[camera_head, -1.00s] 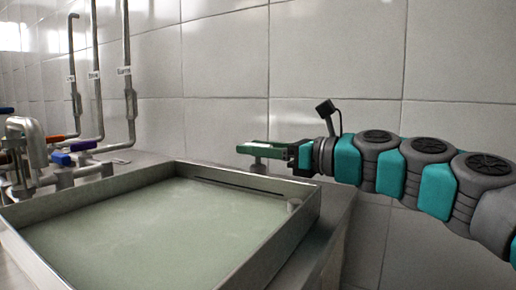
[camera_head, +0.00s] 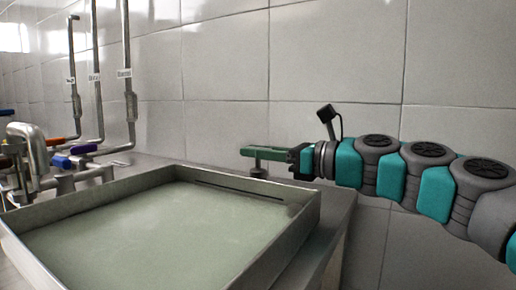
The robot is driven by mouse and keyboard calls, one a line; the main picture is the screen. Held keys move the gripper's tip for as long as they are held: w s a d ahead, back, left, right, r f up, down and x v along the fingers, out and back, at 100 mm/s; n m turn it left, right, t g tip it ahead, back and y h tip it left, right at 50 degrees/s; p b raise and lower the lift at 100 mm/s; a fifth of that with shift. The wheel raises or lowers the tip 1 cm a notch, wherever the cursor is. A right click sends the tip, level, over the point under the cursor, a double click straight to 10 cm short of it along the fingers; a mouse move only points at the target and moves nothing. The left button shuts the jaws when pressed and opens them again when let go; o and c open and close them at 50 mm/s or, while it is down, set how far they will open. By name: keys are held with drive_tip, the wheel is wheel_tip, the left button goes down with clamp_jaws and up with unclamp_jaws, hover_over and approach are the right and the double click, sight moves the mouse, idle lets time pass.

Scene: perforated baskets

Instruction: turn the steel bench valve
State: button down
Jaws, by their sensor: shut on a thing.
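My gripper (camera_head: 252,153) reaches in from the right, over the back right corner of the bench, with its green fingers pointing left. It is shut on the top of a small steel valve (camera_head: 258,172), whose short grey stem shows just below the fingers. The fingers hide the valve's handle, so I cannot tell how far it is turned.
A shallow square metal basin (camera_head: 310,222) with a pale green bottom fills the bench in front of the valve. Steel pipes (camera_head: 129,105) and taps with orange, purple and blue handles (camera_head: 84,148) stand at the left. A tiled wall (camera_head: 340,60) is behind.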

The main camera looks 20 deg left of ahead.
drive_tip(key=shift+w+r+n+g+p, duration=0.15)
drive_tip(key=shift+n+g+p, duration=0.5)
drive_tip(key=shift+p, duration=0.65)
drive_tip(key=shift+s+r+n+g+p, duration=0.1)
drive_tip(key=shift+n+g+p, duration=0.25)
drive_tip(key=shift+g+p, duration=0.75)
drive_tip(key=shift+f+n+g+p, duration=0.3)
drive_tip(key=shift+g+p, duration=0.05)
drive_tip(key=shift+p, duration=0.15)
drive_tip(key=c, duration=0.8)
unclamp_jaws()
drive_tip(key=shift+r, duration=0.1)
drive_tip(key=shift+r, duration=1.55)
drive_tip(key=shift+s+d+r, duration=0.25)
drive_tip(key=shift+s+d, duration=0.25)
drive_tip(key=s+d, duration=0.3)
drive_tip(key=s+d+r, duration=0.1)
drive_tip(key=s+d, duration=0.2)
drive_tip(key=s, duration=0.1)
drive_tip(key=s+d, duration=0.3)
drive_tip(key=s, duration=0.1)
drive_tip(key=shift+s+d+r, duration=0.15)
drive_tip(key=shift+s, duration=0.05)
